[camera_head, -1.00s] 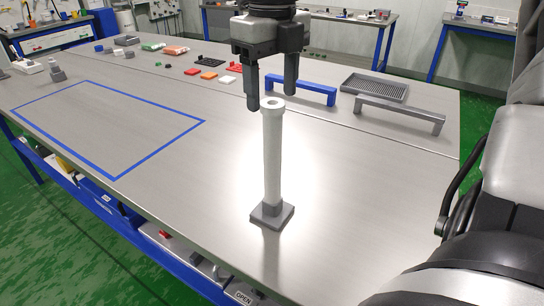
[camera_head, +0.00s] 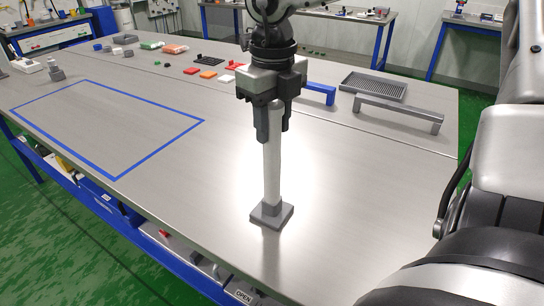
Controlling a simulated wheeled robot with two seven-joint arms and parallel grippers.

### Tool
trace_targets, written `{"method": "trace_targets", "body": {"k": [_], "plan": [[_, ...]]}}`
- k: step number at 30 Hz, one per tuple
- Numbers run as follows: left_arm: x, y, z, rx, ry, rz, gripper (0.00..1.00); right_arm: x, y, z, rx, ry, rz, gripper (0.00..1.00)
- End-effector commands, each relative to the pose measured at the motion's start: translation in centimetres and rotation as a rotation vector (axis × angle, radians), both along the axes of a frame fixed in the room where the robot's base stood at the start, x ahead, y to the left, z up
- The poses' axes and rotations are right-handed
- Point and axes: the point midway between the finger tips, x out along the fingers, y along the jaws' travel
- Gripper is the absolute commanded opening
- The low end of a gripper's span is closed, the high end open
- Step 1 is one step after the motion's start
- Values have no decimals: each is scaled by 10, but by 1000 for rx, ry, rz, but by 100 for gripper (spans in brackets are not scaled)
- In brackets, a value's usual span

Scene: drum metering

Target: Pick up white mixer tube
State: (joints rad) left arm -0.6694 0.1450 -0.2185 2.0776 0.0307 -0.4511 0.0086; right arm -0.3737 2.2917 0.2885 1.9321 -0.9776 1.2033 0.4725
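The white mixer tube (camera_head: 272,165) stands upright in a small grey square base (camera_head: 271,214) on the metal table. My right gripper (camera_head: 273,122) points straight down over the tube's upper end, with one dark finger on each side. The fingers sit close against the tube and appear shut on it. The base still rests on the table. My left gripper is not in view.
A blue handle-shaped bar (camera_head: 320,92), partly hidden by my gripper, a grey one (camera_head: 399,112) and a dark ribbed tray (camera_head: 374,86) lie behind on the right. A blue-outlined rectangle (camera_head: 160,148) at left is empty. Small coloured parts (camera_head: 208,74) lie farther back.

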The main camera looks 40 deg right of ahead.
Motion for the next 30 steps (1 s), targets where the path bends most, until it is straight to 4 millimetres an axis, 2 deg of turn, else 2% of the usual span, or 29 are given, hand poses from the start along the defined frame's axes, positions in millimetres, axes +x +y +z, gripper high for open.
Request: {"method": "trace_targets", "body": {"k": [1, 2, 14, 20, 30], "plan": [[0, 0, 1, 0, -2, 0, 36, 0, 0, 0, 0, -1, 0, 7], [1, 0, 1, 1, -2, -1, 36, 0, 0, 0, 0, -1, 0, 0], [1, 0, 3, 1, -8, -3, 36, 1, 0, 8, -1, -4, 0, 0], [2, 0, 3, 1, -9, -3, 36, 2, 0, 35, -1, -6, 0, 0], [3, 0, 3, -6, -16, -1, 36, 44, 37, 95, -5, -1, 1, 0]]}}
